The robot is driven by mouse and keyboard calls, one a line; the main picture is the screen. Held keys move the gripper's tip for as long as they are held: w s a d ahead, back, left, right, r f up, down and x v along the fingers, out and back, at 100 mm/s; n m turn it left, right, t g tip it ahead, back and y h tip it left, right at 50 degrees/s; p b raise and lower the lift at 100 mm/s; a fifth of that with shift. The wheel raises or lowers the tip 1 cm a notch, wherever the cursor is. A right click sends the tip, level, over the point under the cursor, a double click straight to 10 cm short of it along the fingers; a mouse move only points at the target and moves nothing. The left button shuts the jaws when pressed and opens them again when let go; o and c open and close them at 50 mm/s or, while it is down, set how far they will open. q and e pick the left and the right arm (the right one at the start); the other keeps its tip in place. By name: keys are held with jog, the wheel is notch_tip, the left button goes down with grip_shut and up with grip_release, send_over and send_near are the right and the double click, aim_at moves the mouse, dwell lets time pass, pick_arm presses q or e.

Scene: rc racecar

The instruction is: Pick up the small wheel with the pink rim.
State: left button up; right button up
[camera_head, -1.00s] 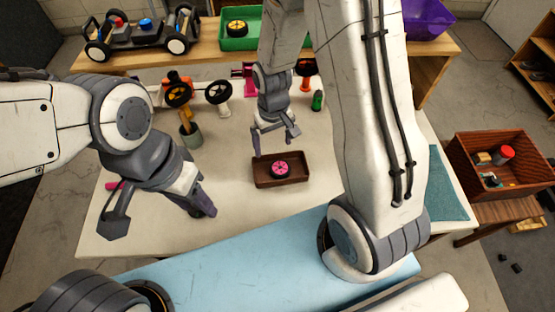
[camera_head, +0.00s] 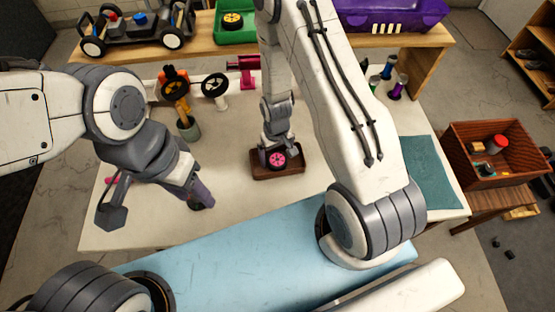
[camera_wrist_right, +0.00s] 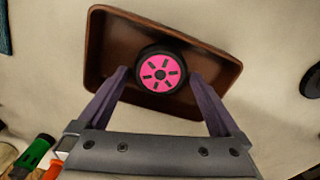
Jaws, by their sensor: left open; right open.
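The small wheel with the pink rim (camera_head: 277,160) lies flat in a shallow brown tray (camera_head: 290,174) on the table. In the right wrist view, the wheel (camera_wrist_right: 160,72) sits against one side of the tray (camera_wrist_right: 105,35). My right gripper (camera_head: 275,156) is low at the tray and open. In the right wrist view its two purple fingers (camera_wrist_right: 158,74) stand on either side of the wheel, with small gaps visible. My left gripper (camera_head: 156,206) is open and empty over the left part of the table.
A dark wheel (camera_wrist_right: 312,82) lies beside the tray, partly cut off; it seems partly hidden by my left finger in the head view. Several bottle-like items (camera_head: 398,87) stand back right. A car chassis (camera_head: 135,28) is on the shelf.

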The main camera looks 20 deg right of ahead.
jog(key=shift+f, duration=0.35)
jog(key=c, duration=1.2)
jog(key=shift+r, duration=0.2)
